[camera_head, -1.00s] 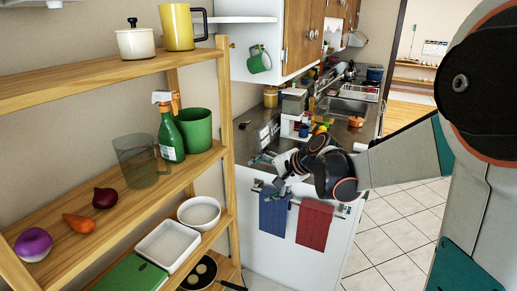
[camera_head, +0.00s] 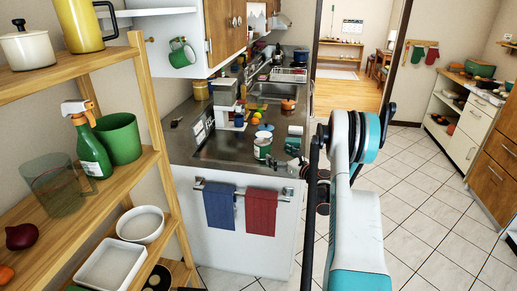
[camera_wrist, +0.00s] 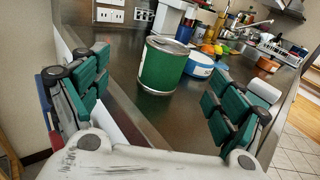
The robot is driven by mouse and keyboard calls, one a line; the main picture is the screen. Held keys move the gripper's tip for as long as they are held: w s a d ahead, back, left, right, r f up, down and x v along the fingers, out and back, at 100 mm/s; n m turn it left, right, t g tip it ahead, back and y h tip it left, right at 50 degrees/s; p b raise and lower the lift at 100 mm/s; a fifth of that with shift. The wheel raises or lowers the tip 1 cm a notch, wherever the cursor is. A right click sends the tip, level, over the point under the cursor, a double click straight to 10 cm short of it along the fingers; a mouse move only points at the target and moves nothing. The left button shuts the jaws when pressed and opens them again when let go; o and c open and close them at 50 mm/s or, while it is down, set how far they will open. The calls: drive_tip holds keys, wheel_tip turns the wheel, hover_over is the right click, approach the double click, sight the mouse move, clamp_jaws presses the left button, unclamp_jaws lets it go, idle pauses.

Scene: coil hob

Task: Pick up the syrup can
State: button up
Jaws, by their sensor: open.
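The syrup can is probably the green can with a pale lid (camera_wrist: 165,66), standing upright on the dark counter. It also shows in the head view (camera_head: 262,148) near the counter's front right corner. In the wrist view my gripper (camera_wrist: 158,95) is open, with its green-padded fingers wide apart. The can stands beyond the fingers, roughly in line with the gap between them, and is not touched. In the head view the gripper is small, at the counter's front right edge, partly hidden by my arm.
A blue and white container (camera_wrist: 200,66) stands just right of the can. A coffee machine (camera_head: 224,98) is behind it at left. Blue (camera_head: 219,205) and red (camera_head: 262,211) towels hang on the front rail. A wooden shelf (camera_head: 150,120) stands at left. The tiled floor at right is clear.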

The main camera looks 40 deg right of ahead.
drive_tip(key=shift+s+d+f+m, duration=0.1)
drive_tip(key=shift+d+f+m, duration=0.2)
drive_tip(key=shift+d, duration=0.15)
drive_tip(key=shift+w, duration=0.3)
drive_tip(key=b, duration=0.1)
approach(262, 141)
drive_tip(key=w, duration=0.1)
drive_tip(key=w+f, duration=0.1)
drive_tip(key=w, duration=0.1)
drive_tip(key=shift+w+a, duration=0.15)
drive_tip(key=shift+w, duration=0.15)
drive_tip(key=shift+w+r+b, duration=0.2)
drive_tip(key=shift+w+b, duration=0.6)
drive_tip(key=shift+w, duration=2.25)
drive_tip(key=c, duration=1.6)
